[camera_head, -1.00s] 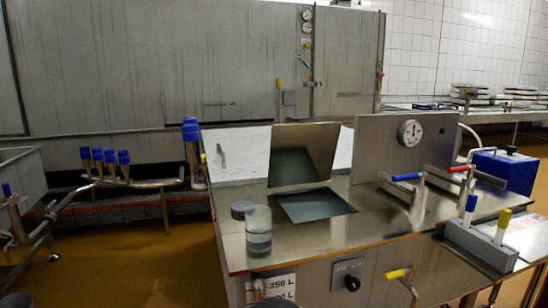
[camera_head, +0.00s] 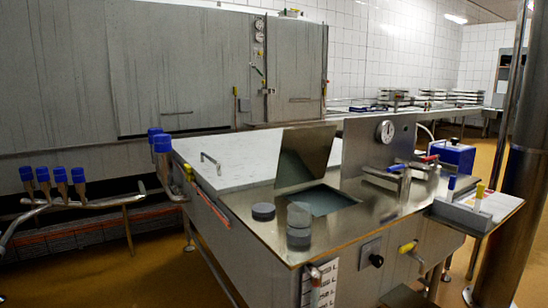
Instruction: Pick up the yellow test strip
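A white strip with a yellow top (camera_head: 478,196) stands upright in a grey holder (camera_head: 462,215) on the side shelf at the right. It looks like the yellow test strip. A similar strip with a blue top (camera_head: 450,188) stands to its left in the same holder, apart from it. My gripper is not in view.
The holder's shelf joins the steel vat (camera_head: 345,226), which has an open hatch, a dial (camera_head: 386,131) and clear containers (camera_head: 299,226) on top. A blue box (camera_head: 453,156) sits behind the holder. A thick steel post (camera_head: 512,190) stands right of the shelf.

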